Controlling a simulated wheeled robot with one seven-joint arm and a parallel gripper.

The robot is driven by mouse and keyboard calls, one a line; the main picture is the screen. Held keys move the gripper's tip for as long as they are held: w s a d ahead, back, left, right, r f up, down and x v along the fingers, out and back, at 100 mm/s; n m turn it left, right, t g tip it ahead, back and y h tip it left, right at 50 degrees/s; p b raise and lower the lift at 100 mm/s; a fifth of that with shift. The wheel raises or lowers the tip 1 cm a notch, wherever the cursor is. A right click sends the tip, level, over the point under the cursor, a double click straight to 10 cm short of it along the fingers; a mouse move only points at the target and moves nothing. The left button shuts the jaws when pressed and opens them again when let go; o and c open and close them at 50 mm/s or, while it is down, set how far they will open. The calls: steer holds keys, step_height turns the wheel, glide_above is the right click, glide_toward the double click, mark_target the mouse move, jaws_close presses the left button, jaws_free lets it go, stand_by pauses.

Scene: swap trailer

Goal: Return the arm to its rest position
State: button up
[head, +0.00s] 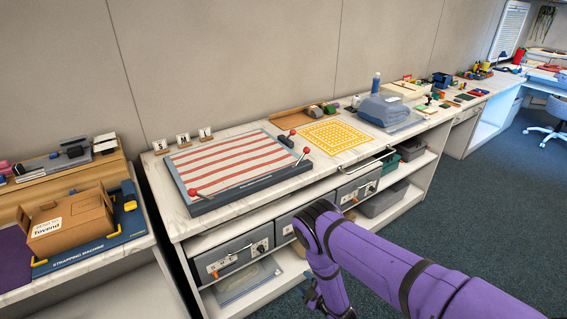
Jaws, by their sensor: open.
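My purple arm (400,262) reaches in from the lower right in the head view. It bends at a dark joint (318,222) in front of the counter's shelves, and a further link (332,282) runs down to the bottom edge. I see nothing held. The arm appears apart from the counter, though the exact gap cannot be told.
The counter (180,218) holds a red-striped board (238,165) with red-knobbed levers, a yellow patterned mat (335,136) and a grey-blue machine (388,110). A cardboard box (68,224) sits on the left bench. Open carpet (480,200) lies to the right.

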steer(key=w+r+m+h, duration=0.3)
steer(key=w+r, duration=0.6)
steer(key=r, duration=0.3)
steer(key=w+r+m+h, duration=0.2)
steer(key=w+r, duration=0.6)
steer(key=r, duration=0.5)
steer(key=d+r+m+g+h, duration=0.15)
steer(key=d+r, duration=0.35)
steer(key=r, duration=0.8)
steer(key=d+r+m+h, duration=0.2)
steer(key=d+r+m, duration=0.15)
steer(key=r, duration=0.95)
steer(key=s+d+r+m+g, duration=0.1)
steer(key=s+d+r, duration=0.2)
steer(key=s+r, duration=0.3)
steer(key=s+d+r+m+g+h, duration=0.1)
steer(key=s+d+r+m, duration=0.15)
steer(key=s+r, duration=0.35)
steer(key=s+d+r+g, duration=0.1)
steer(key=s+d+r, duration=0.3)
steer(key=s+r, duration=0.25)
steer(key=s+d+r+m+g, duration=0.1)
steer(key=s+d+r+m, duration=0.1)
steer(key=s, duration=1.2)
steer(key=s+d+r+m+g, duration=0.2)
steer(key=s, duration=1.2)
steer(key=shift+d+r+h, duration=0.2)
steer(key=shift+r+h, duration=0.2)
steer(key=shift+h, duration=0.05)
